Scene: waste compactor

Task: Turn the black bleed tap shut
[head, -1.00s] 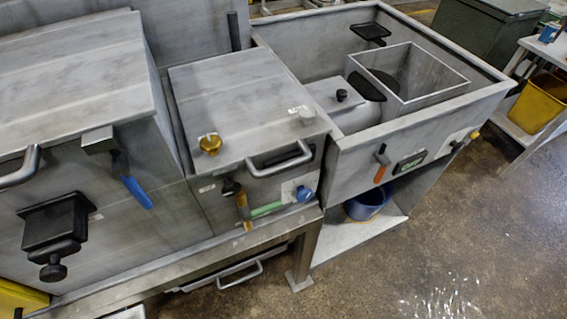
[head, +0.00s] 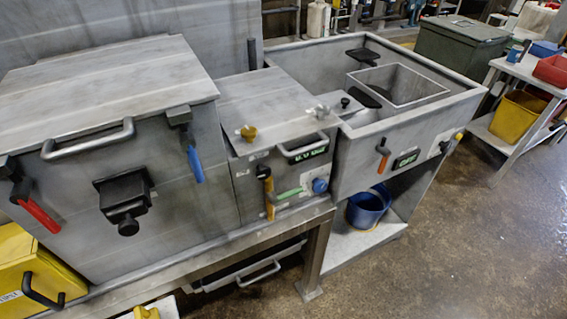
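No label marks the bleed tap, and I cannot tell which black fitting it is. In the head view a small black fitting (head: 445,146) sits on the front of the right-hand open steel unit (head: 352,172), near a yellow knob (head: 459,136). Another black fitting (head: 263,171) with an orange-yellow lever (head: 270,197) hanging down is on the middle steel box (head: 240,185). A black block with a round knob (head: 128,227) is on the front of the large left box (head: 75,205). My gripper is not in view.
Blue (head: 195,163), red (head: 38,218) and orange (head: 381,163) levers hang on the fronts. A green handle (head: 289,193) and blue knob (head: 320,186) are on the middle box. A yellow bin (head: 35,275) stands lower left. The floor (head: 440,250) at lower right is clear.

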